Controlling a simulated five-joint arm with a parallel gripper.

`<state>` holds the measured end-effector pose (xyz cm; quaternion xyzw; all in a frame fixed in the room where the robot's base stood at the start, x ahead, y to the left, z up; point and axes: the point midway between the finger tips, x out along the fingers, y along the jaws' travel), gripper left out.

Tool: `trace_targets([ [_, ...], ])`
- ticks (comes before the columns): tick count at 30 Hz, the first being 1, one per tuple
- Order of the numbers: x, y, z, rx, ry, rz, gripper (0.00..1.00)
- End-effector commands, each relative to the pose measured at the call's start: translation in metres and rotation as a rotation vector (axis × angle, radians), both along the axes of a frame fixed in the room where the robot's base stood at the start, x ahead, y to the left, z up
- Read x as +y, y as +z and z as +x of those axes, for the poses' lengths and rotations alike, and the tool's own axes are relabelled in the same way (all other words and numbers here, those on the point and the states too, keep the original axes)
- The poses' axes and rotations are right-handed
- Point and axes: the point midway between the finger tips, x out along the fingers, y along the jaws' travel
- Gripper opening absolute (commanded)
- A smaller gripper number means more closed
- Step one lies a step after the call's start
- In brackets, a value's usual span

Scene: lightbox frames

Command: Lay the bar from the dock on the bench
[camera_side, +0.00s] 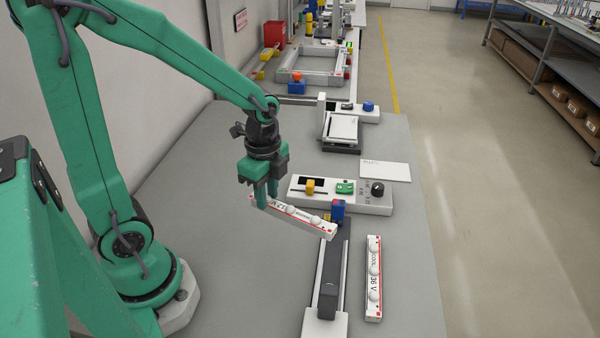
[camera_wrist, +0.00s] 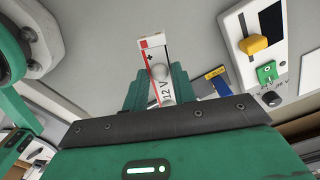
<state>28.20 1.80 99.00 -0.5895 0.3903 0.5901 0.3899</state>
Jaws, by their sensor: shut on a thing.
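A white bar with a red stripe, round white knobs and "12 V" lettering (camera_side: 300,220) is in my gripper (camera_side: 267,197). My gripper is shut on the bar near its left end, with the bar's other end reaching right toward the dock. The bar also shows between the green fingers in the wrist view (camera_wrist: 153,52). It appears raised above the bench (camera_side: 235,290); the exact gap is unclear. The dock (camera_side: 330,280), a long rail with a dark grey channel and a blue block (camera_side: 338,210) at its far end, stands below and right of the bar.
A second bar marked "36 V" (camera_side: 373,280) lies on the bench right of the dock. A control box (camera_side: 340,193) with a yellow knob, green switch and black dial stands behind. A white card (camera_side: 385,171) lies beyond it. The bench left of the dock is clear.

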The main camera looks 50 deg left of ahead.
Motion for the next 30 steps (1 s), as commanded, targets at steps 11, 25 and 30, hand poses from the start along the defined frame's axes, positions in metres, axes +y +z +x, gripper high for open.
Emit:
trace_targets([
  [11, 0.002, -0.003, -0.012, -0.001, -0.398, 0.000, 0.00],
  [25, 0.003, -0.008, -0.026, -0.001, -0.896, -0.001, 0.00],
  [30, 0.003, -0.010, -0.031, -0.001, -1.050, -0.001, 0.00],
])
